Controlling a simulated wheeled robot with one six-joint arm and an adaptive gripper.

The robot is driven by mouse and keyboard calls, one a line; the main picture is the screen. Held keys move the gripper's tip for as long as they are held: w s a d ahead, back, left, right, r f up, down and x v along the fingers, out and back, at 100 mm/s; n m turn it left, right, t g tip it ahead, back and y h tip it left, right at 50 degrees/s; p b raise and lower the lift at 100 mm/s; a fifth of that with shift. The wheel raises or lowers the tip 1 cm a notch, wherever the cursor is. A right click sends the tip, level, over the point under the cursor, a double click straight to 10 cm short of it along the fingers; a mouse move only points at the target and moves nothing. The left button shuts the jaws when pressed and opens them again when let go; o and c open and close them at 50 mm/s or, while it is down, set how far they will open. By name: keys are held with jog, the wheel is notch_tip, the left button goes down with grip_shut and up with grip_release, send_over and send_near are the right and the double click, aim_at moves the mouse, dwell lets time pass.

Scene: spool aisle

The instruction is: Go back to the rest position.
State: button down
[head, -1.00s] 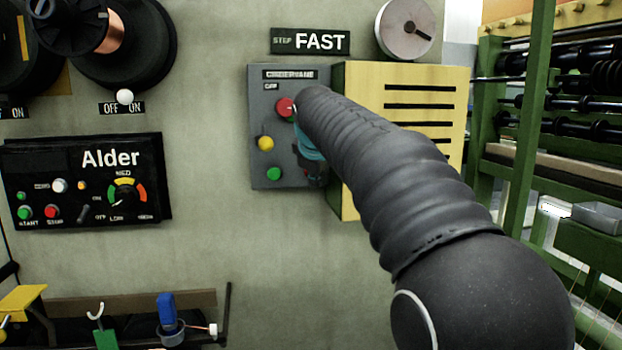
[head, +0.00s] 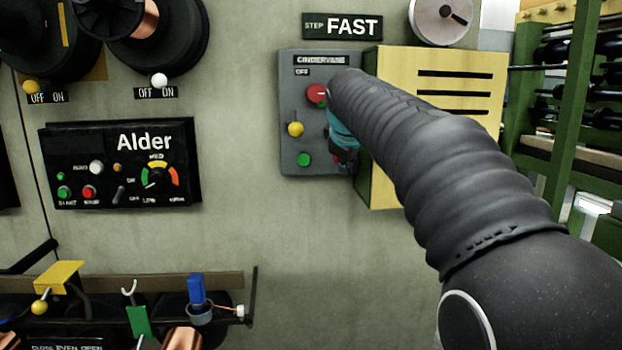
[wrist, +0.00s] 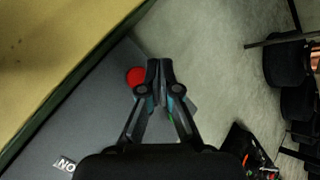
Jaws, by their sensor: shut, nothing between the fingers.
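My gripper (head: 345,158) shows partly behind my dark ribbed arm in the head view, in front of the right side of a grey control panel (head: 290,150). In the wrist view my gripper (wrist: 160,76) has its fingers together, with nothing between them. A red button (wrist: 135,77) on the panel shows just left of the fingertips there. Whether the gripper touches the panel cannot be told.
A yellow slotted box (head: 450,120) juts out right of the panel. The black Alder panel (head: 110,190) is on the wall to the left. Spools (head: 165,40) hang upper left. A rail (head: 225,283) with hooks runs low left. A green rack (head: 545,110) stands right.

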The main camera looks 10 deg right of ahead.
jog(key=s+a+f+m+g+y, duration=0.15)
jog(key=s+f+m, duration=0.5)
jog(key=f, duration=0.65)
jog(key=s+f+m+p, duration=0.1)
jog(key=s+f, duration=0.2)
jog(key=s, duration=0.7)
jog(key=s+d+f+g, duration=0.1)
jog(key=s+f, duration=0.2)
jog(key=s, duration=0.7)
jog(key=s+f+m+p, duration=0.1)
jog(key=s+f, duration=0.3)
jog(key=s, duration=0.7)
jog(key=shift+d+m+g+p, duration=0.3)
jog(key=shift+m+g+p, duration=0.05)
jog(key=c, duration=1.9)
grip_release()
jog(key=shift+s, duration=0.1)
